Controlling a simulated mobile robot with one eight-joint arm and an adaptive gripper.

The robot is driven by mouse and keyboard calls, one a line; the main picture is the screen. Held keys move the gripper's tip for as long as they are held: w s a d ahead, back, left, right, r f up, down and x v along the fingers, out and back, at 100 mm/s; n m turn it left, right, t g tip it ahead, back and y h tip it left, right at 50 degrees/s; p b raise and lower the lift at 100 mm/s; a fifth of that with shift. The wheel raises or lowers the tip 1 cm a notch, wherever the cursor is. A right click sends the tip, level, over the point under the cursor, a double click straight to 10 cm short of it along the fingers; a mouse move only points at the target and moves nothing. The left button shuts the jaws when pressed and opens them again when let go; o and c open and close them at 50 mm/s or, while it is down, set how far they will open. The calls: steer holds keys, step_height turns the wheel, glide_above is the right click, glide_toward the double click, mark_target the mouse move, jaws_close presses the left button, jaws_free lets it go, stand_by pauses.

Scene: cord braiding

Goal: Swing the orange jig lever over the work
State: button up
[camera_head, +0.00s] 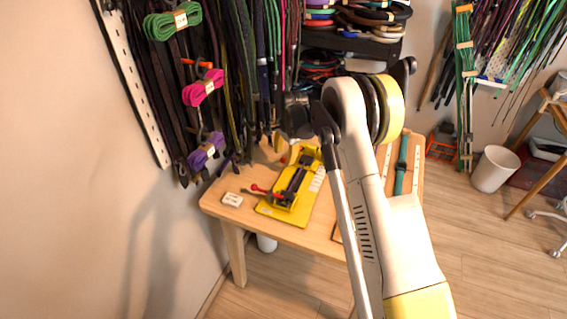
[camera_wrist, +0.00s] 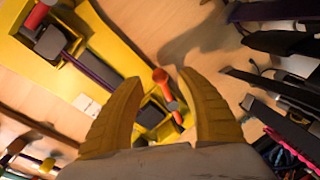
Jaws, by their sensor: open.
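The yellow jig (camera_head: 313,202) lies on the wooden table in the head view, with a dark purple cord work along its middle. In the wrist view the jig (camera_wrist: 100,42) runs diagonally at the upper left. The orange lever (camera_wrist: 161,80) stands at the jig's near end in that view, its rounded tip between my fingertips and its lower end at a grey pivot. My gripper (camera_wrist: 158,77) is open, with one yellow finger on each side of the lever; contact cannot be told. A red-handled lever (camera_head: 260,188) shows at the jig's other end in the head view.
A small white block (camera_head: 232,200) lies left of the jig on the table (camera_head: 325,238). Hanging cords and a pink bundle (camera_head: 203,88) crowd the wall behind. Dark cord ends (camera_wrist: 265,110) come close to my right finger in the wrist view. A teal strip (camera_head: 401,165) lies at the right.

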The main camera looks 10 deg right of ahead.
steer(key=shift+w+a+f+b, duration=0.1)
steer(key=shift+f+b, duration=0.05)
steer(key=shift+f, duration=0.5)
steer(key=shift+w+f+b, duration=0.1)
steer(key=shift+f+b, duration=0.05)
steer(key=shift+f, duration=0.5)
jaws_close()
steer(key=shift+a, duration=0.1)
